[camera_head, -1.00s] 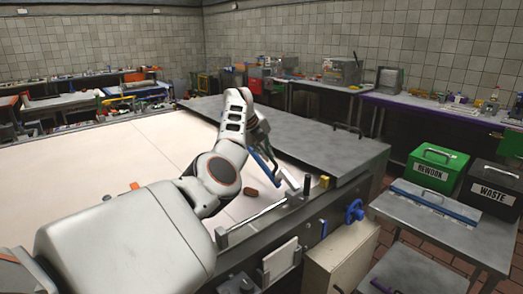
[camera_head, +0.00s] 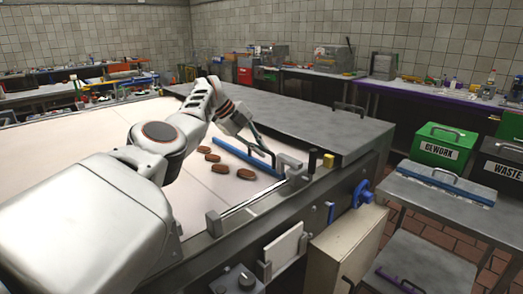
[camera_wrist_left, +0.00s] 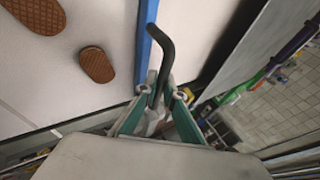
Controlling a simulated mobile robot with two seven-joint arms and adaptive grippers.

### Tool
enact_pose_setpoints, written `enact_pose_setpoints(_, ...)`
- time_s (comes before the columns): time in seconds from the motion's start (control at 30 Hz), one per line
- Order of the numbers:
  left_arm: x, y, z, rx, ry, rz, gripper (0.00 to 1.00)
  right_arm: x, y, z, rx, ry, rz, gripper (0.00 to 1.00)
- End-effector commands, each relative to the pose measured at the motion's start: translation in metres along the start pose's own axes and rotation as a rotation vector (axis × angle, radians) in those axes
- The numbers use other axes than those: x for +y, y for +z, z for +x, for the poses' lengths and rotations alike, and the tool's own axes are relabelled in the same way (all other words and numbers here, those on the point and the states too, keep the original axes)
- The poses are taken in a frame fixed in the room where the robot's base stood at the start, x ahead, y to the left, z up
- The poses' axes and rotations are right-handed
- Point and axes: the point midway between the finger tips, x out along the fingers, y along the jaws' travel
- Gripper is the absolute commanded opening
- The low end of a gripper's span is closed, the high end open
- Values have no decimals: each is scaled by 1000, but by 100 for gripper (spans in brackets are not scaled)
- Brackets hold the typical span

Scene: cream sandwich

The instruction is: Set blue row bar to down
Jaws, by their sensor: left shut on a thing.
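The blue row bar (camera_head: 235,151) is long and thin and runs across the pale belt, beside a row of brown biscuits. In the left wrist view the bar (camera_wrist_left: 146,45) shows as a blue strip with a dark bent handle (camera_wrist_left: 164,48). My left gripper (camera_head: 264,150) is at the near right end of the bar. In the wrist view its green fingers (camera_wrist_left: 160,95) are closed around the lower part of the handle. I cannot tell whether the bar touches the belt. My right gripper is out of view.
Several brown biscuits (camera_head: 243,174) lie on the belt (camera_head: 60,200). A grey cover plate (camera_head: 290,122) lies behind the bar. A small grey post (camera_head: 290,163) and yellow block (camera_head: 328,160) stand at the belt's edge. Green (camera_head: 443,147) and black bins stand at the right.

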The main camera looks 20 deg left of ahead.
Motion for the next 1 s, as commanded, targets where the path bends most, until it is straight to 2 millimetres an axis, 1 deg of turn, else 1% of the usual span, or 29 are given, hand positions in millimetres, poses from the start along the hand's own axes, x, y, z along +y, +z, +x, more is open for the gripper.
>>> enact_pose_setpoints(0.03, 5, 2, 8, 6, 6, -4, 0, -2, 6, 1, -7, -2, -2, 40)
enact_pose_setpoints(0.6, 4, 0, 7, 27, 0, -16, 0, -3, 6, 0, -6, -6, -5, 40)
enact_pose_setpoints(0.63, 4, 0, 7, 27, 0, -16, 16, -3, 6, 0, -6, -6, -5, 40)
enact_pose_setpoints(0.67, 4, 0, 7, 27, 0, -16, 24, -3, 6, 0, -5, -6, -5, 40)
enact_pose_setpoints(0.7, 4, 0, 7, 27, 0, -16, 26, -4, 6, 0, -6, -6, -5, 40)
enact_pose_setpoints(1.0, 2, 0, 4, 23, -4, -14, 26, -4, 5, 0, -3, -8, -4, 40)
